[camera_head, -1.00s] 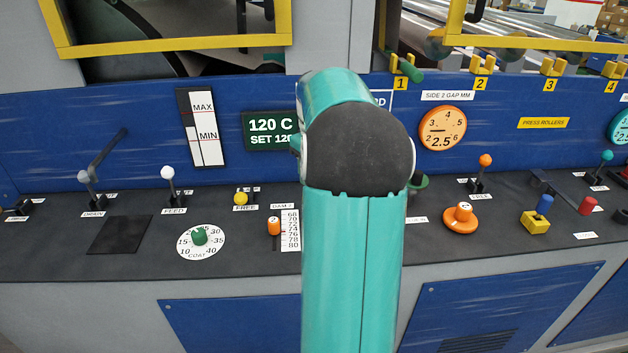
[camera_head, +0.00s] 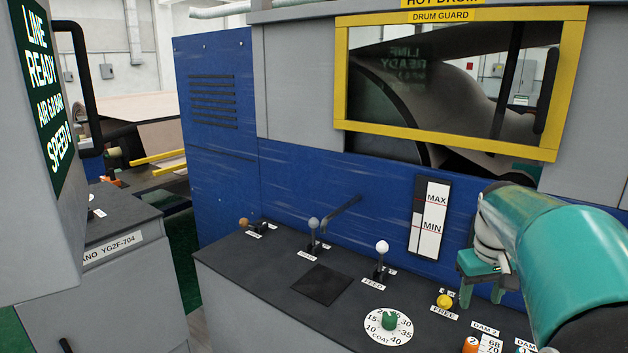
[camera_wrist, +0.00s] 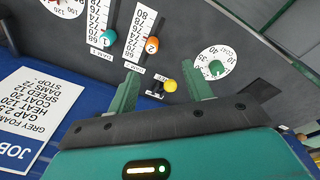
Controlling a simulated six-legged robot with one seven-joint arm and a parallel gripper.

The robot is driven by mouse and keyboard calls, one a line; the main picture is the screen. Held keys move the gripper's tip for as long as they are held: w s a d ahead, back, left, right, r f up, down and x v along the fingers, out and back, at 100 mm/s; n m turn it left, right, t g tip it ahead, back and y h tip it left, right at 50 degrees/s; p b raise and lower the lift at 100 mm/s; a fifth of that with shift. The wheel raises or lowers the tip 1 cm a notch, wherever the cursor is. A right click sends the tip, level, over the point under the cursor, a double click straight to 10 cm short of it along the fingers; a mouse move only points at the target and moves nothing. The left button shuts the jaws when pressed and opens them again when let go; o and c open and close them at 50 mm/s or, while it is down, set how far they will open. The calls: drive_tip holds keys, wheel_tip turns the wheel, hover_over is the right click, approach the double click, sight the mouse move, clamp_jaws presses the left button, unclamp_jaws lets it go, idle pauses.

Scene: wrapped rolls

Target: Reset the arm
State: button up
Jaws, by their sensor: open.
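My teal arm (camera_head: 575,265) reaches in from the right of the head view. My gripper (camera_head: 482,292) is at its end, just above the right part of the dark control shelf (camera_head: 250,270). In the wrist view my gripper (camera_wrist: 160,84) shows two green fingers spread wide apart with nothing held between them. The yellow FREE knob (camera_wrist: 171,86) shows in the gap between the fingers but apart from them; in the head view this yellow knob (camera_head: 445,300) sits left of the gripper.
A yellow-framed drum guard (camera_head: 450,143) is behind. A LINE READY display (camera_head: 45,90) stands at left.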

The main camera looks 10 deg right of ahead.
drive_tip(key=s+a+r+n+t, duration=0.1)
drive_tip(key=s+a, duration=0.1)
drive_tip(key=a, duration=0.6)
drive_tip(key=s+a+r+t, duration=0.1)
drive_tip(key=s+a, duration=0.1)
drive_tip(key=a, duration=0.7)
drive_tip(key=s+a+f+n+t+y, duration=0.1)
drive_tip(key=s+a+f, duration=0.3)
drive_tip(key=s+a, duration=0.4)
drive_tip(key=a+t, duration=0.1)
drive_tip(key=a, duration=0.2)
drive_tip(key=shift+t, duration=0.3)
drive_tip(key=shift+a, duration=0.1)
drive_tip(key=c, duration=0.3)
drive_tip(key=shift+d, duration=0.2)
